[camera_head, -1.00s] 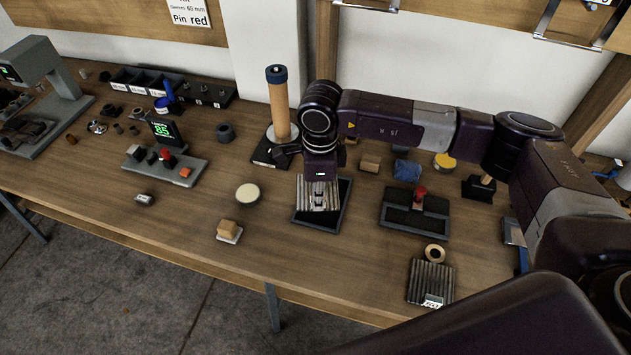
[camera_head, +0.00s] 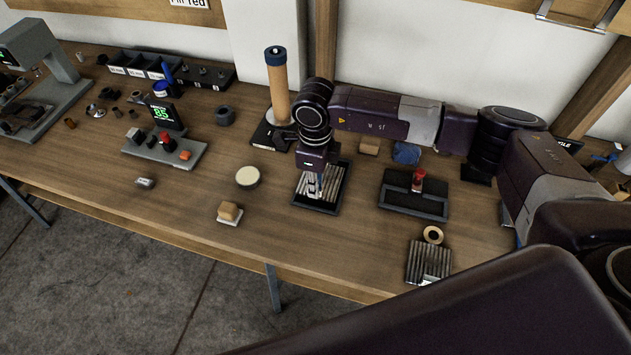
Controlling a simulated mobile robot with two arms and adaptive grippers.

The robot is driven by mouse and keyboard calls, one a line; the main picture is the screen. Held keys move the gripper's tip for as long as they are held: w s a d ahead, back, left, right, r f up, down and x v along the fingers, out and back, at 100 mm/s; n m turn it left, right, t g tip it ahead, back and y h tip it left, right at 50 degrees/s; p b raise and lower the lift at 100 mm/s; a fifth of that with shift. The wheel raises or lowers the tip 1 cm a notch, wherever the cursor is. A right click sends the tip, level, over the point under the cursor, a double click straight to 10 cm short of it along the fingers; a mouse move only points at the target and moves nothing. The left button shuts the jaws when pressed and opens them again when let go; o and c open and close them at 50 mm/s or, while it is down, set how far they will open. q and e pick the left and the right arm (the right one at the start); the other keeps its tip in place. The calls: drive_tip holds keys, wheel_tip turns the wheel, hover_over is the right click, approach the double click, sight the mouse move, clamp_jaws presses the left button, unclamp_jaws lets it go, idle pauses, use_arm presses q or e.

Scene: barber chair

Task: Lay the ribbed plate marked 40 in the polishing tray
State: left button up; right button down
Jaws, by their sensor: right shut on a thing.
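A grey ribbed plate (camera_head: 332,183) lies inside a shallow black tray (camera_head: 345,190) at the middle of the bench, low and roughly level with the rim. My right gripper (camera_head: 314,186) reaches down over the tray and is shut on this plate. The gripper covers part of the plate, and I cannot read a mark on it. A second ribbed plate (camera_head: 422,260) with a white label lies on the bench at the front right. Its label is too small to read. My left gripper is not in view.
A pale round pad (camera_head: 247,176) and a wooden block (camera_head: 229,211) are left. A tan roller (camera_head: 278,88) stands behind. The front middle bench is clear.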

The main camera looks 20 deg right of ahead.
drive_tip(key=shift+f+b, duration=0.5)
drive_tip(key=shift+f, duration=0.75)
drive_tip(key=shift+f+b, duration=0.45)
drive_tip(key=shift+b, duration=0.05)
drive_tip(key=c, duration=1.8)
unclamp_jaws()
drive_tip(key=shift+c, duration=0.2)
drive_tip(key=shift+r, duration=0.1)
wheel_tip(320, 180, up, 12)
drive_tip(key=shift+f, duration=0.1)
drive_tip(key=shift+s, duration=0.1)
